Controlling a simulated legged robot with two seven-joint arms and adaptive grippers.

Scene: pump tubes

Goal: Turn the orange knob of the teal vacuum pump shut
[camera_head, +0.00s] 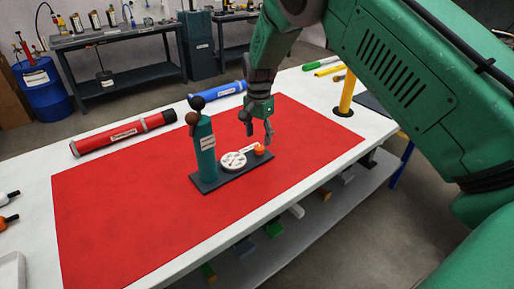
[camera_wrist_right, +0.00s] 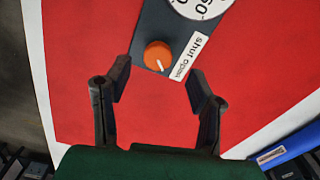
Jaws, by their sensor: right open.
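The teal vacuum pump (camera_head: 207,150) stands upright on a dark base plate (camera_head: 206,186) on the red mat. A round white gauge (camera_head: 232,161) sits beside it on the plate. The orange knob (camera_head: 259,149) is at the plate's right end; in the right wrist view the knob (camera_wrist_right: 158,56) has a white pointer mark and lies next to a "shut open" label (camera_wrist_right: 190,56). My right gripper (camera_head: 258,133) is open and empty, just above and behind the knob. In the wrist view the knob shows between and beyond the two fingertips, apart from them. My left gripper is not in view.
The red mat (camera_head: 110,215) covers much of the white table. A red tube (camera_head: 122,133) and a blue tube (camera_head: 218,93) lie behind the pump. A yellow post (camera_head: 346,93) stands at the right. The mat's left part is clear.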

